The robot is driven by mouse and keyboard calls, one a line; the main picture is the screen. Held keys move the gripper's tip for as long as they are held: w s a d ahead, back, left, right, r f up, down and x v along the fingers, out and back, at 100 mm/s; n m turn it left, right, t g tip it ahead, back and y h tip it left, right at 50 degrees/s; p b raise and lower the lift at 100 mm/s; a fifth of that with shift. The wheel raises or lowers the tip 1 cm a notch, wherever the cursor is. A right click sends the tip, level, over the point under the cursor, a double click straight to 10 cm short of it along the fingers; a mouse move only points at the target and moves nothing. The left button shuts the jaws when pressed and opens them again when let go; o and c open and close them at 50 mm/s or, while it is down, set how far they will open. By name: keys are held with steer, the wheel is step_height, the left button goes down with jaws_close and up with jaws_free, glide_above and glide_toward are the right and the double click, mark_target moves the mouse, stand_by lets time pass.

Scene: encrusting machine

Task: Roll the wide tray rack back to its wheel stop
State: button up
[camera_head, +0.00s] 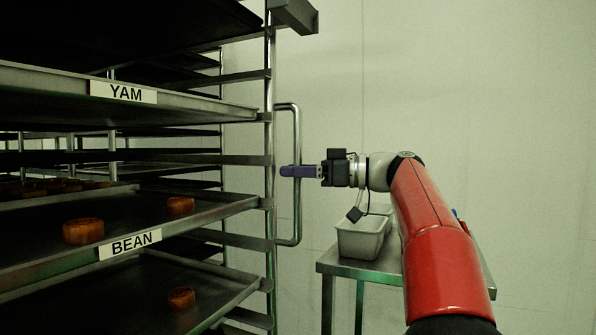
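The wide tray rack (270,150) fills the left side, a metal frame with stacked trays. A vertical D-shaped handle (297,222) is fixed to its right post. My gripper (283,171), with purple fingers, points left at the handle's mid-height. The near finger crosses in front of the handle bar, its tip past it toward the post. The fingers are seen side-on, so the far finger is hidden and I cannot tell whether they are closed on the bar. The rack's wheels and the wheel stop are out of view.
Trays labelled YAM (125,92) and BEAN (130,244) stick out from the rack; round brown cakes (83,231) sit on lower trays. A small metal table (350,268) with a metal pan (360,240) stands below my arm. A pale wall (480,90) is behind.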

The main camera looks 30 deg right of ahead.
steer(key=shift+c, duration=0.4)
jaws_close()
